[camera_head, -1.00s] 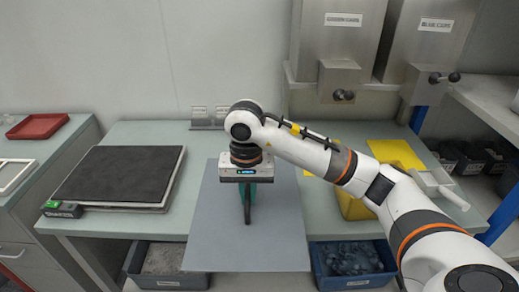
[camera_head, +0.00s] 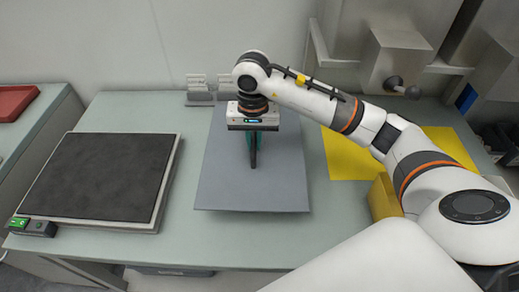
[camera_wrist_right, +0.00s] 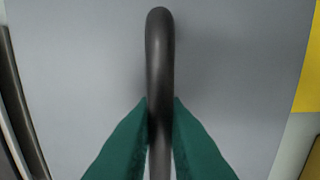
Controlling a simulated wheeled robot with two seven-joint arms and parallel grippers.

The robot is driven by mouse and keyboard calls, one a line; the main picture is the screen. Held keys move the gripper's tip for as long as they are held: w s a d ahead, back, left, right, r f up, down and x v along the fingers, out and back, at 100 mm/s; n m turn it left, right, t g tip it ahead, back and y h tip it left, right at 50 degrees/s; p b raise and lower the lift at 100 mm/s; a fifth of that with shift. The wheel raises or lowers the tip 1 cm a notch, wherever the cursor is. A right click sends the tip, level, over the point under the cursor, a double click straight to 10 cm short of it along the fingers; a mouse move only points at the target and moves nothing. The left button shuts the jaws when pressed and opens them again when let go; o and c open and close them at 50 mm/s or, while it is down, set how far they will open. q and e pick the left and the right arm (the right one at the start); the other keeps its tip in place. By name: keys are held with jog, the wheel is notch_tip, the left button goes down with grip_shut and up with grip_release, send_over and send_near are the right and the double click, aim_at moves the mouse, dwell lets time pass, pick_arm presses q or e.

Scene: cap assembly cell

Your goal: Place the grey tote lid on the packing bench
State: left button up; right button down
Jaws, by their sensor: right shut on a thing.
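The grey tote lid (camera_head: 222,185) is a flat, dark grey sheet with a black bar handle (camera_wrist_right: 159,55) in its middle. It is over the middle of the pale green packing bench (camera_head: 240,243), its front edge inside the bench's front edge. I cannot tell whether it touches the bench top or hovers just above it. My right gripper (camera_head: 253,165) comes down from above and is shut on the handle. Its green fingers (camera_wrist_right: 160,125) press on both sides of the bar in the wrist view. My left gripper is not in view.
A black-topped scale-like plate (camera_head: 100,175) with a green-lit switch box stands on the bench, left of the lid. A yellow mat (camera_head: 345,158) and a yellow bin (camera_head: 383,197) are to the right. A small metal rack (camera_head: 200,90) is behind. A bench strip in front is bare.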

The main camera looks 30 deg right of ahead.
jog(key=shift+f, duration=2.7)
jog(key=c, duration=1.5)
grip_release()
jog(key=shift+f, duration=0.1)
jog(key=shift+o, duration=0.2)
jog(key=shift+r, duration=3.9)
